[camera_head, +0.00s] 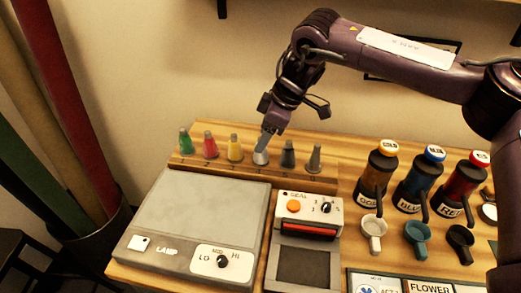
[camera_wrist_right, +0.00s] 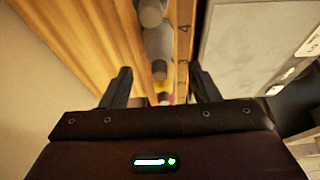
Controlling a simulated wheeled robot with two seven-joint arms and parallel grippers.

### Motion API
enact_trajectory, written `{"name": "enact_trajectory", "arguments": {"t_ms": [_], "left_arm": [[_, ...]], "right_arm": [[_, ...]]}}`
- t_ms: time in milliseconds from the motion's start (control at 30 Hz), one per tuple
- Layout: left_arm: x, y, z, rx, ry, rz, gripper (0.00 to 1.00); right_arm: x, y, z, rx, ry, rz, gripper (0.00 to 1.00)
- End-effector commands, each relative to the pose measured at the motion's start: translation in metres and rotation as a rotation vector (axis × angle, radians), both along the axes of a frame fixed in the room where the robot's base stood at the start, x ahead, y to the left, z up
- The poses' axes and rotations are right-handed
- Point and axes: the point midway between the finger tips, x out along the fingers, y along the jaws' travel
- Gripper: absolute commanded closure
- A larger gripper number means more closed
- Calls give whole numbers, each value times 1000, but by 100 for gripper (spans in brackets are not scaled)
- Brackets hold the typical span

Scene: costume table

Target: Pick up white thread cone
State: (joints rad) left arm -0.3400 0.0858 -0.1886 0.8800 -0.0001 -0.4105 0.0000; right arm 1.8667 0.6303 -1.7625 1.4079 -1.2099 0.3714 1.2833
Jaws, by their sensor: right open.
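The white thread cone (camera_head: 261,158) stands upright in the wooden rack, fourth from the left in the head view. My right gripper (camera_head: 267,140) is directly over it, with its fingertips close to the cone's top and partly covering it. In the right wrist view, the open fingers (camera_wrist_right: 160,88) are spread on either side of the row, and a pale cone (camera_wrist_right: 158,45) that appears to be the white one lies in line with the gap. Whether the fingers touch it cannot be told. My left gripper is not in view.
A yellow cone (camera_head: 234,149) stands to the left and a dark grey cone (camera_head: 287,155) to the right, close by. Red (camera_head: 208,145), green (camera_head: 185,143) and grey (camera_head: 314,159) cones share the rack. A lamp box (camera_head: 205,215) and a seal device (camera_head: 308,215) stand in front.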

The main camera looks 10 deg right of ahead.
Motion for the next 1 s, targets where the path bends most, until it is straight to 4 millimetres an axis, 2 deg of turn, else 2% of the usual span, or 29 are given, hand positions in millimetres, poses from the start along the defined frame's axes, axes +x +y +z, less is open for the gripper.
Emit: {"name": "enact_trajectory", "arguments": {"t_ms": [233, 567, 900, 1000], "left_arm": [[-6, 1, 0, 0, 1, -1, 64], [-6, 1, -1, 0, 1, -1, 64], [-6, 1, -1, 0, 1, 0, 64], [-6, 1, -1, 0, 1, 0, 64]], "right_arm": [[4, 12, -34, -1, 3, 0, 45], [5, 15, -41, 0, 1, 0, 46], [5, 15, -41, 0, 0, 0, 90], [5, 15, -41, 0, 0, 0, 92]]}}
